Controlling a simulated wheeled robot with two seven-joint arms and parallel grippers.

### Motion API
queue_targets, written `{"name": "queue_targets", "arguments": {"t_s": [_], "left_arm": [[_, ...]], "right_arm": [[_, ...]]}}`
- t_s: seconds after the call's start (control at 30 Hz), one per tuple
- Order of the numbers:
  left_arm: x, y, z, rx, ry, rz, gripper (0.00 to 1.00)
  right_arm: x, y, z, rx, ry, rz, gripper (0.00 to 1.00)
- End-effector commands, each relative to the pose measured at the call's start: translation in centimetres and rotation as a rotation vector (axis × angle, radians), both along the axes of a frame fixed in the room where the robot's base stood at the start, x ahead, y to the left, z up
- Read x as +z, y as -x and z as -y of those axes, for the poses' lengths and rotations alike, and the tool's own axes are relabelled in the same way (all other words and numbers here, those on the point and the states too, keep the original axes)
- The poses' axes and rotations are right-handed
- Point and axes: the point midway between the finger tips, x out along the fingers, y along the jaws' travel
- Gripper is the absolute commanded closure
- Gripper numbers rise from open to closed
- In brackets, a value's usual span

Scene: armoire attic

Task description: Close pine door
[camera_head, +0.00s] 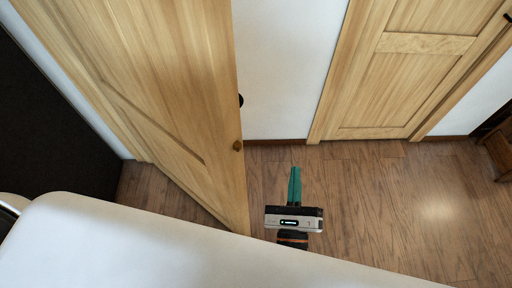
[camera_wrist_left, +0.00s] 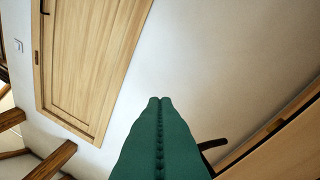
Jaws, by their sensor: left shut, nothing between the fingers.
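The pine door (camera_head: 185,90) stands open at the left of the head view, its free edge toward the middle. A small brown knob (camera_head: 238,146) sits near that edge, with a dark handle part (camera_head: 241,100) behind it. In the left wrist view, the door's edge (camera_wrist_left: 275,150) crosses the lower right and a dark handle (camera_wrist_left: 213,144) juts out beside my fingers. My left gripper (camera_head: 295,172) is to the right of the door edge, apart from it in the head view, with teal fingers (camera_wrist_left: 160,105) shut and empty. My right gripper is out of view.
A second pine door (camera_head: 400,70) is shut in the white wall, right; it also shows in the left wrist view (camera_wrist_left: 85,60). The wood floor (camera_head: 375,190) right of my gripper is clear. Wooden furniture (camera_head: 497,150) stands at the far right.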

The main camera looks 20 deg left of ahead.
Motion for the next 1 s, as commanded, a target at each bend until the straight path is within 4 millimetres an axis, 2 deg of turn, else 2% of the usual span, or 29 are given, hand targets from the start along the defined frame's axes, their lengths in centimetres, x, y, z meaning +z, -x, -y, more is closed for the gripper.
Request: {"name": "queue_targets", "arguments": {"t_s": [0.03,0.13,0.2,0.33,0.47,0.57,0.9,1.0], "left_arm": [[2.0,0.7,-0.7,0.024,0.218,0.031,1.0],[4.6,2.0,-2.1,0.071,0.614,0.082,1.0],[5.6,2.8,-2.8,0.099,0.822,0.11,1.0],[6.5,3.8,-3.7,0.138,1.054,0.142,1.0],[6.8,3.6,-4.1,0.149,1.122,0.152,1.0],[6.9,2.5,-4.6,0.148,1.12,0.154,1.0],[7.2,-3.9,-7.8,0.147,1.113,0.154,1.0],[7.1,-5.2,-8.7,0.149,1.112,0.151,1.0]], "right_arm": [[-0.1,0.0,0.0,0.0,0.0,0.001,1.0],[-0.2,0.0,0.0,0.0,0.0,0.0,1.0],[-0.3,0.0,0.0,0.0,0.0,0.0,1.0],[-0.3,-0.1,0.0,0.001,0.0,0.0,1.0],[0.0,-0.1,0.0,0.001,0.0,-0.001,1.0],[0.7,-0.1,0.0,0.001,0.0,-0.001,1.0],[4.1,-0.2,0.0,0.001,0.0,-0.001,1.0],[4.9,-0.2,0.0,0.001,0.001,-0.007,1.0]]}}
